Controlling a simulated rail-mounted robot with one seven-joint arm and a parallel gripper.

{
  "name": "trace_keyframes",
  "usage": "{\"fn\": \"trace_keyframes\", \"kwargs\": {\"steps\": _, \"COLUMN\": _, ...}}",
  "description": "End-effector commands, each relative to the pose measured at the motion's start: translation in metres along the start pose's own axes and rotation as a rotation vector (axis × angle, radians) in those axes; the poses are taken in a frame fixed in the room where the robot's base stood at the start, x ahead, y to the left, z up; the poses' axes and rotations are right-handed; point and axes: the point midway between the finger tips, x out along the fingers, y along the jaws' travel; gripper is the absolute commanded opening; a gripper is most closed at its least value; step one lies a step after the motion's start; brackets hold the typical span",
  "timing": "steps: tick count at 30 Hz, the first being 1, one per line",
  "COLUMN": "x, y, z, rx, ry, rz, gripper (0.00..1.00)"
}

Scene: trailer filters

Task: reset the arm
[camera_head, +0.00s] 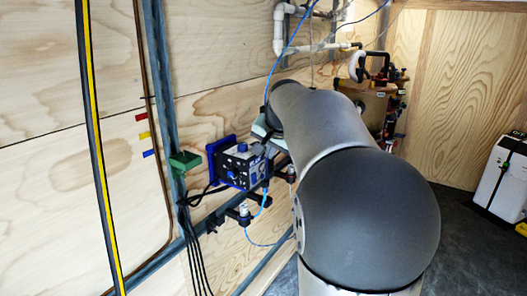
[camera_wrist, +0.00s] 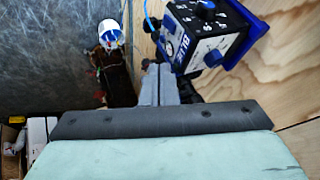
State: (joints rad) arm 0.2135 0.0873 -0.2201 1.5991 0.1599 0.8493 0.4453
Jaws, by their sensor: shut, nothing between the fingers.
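My arm reaches away from the camera in the head view, toward the plywood wall. My gripper shows in the wrist view (camera_wrist: 160,84) with its two grey fingers together and nothing between them. A blue-edged control box with dials (camera_wrist: 208,32) is beyond the fingers, up and to the right. In the head view the box (camera_head: 238,165) is on the wall, just left of the arm's far end. The arm partly hides its right side, and I cannot tell the exact gap between fingers and box.
A blue hose (camera_head: 272,67) hangs near the arm. White pipes (camera_head: 285,38) and a filter unit (camera_head: 379,105) stand farther back. A green wall box (camera_head: 185,161) and black cables (camera_head: 197,245) are left.

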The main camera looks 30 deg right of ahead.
Motion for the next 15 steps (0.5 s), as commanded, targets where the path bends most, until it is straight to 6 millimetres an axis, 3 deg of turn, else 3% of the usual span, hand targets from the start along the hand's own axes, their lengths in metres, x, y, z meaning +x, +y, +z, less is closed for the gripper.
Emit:
{"fn": "trace_keyframes", "kwargs": {"steps": 8, "x": 0.001, "y": 0.0, "z": 0.008, "rx": -0.015, "ry": -0.013, "rz": 0.001, "gripper": 0.0}}
{"fn": "trace_keyframes", "kwargs": {"steps": 11, "x": 0.003, "y": 0.002, "z": 0.041, "rx": -0.076, "ry": -0.065, "rz": 0.008, "gripper": 0.0}}
{"fn": "trace_keyframes", "kwargs": {"steps": 14, "x": 0.004, "y": 0.009, "z": 0.102, "rx": -0.196, "ry": -0.158, "rz": 0.021, "gripper": 0.0}}
{"fn": "trace_keyframes", "kwargs": {"steps": 15, "x": 0.004, "y": 0.014, "z": 0.132, "rx": -0.259, "ry": -0.202, "rz": 0.026, "gripper": 0.0}}
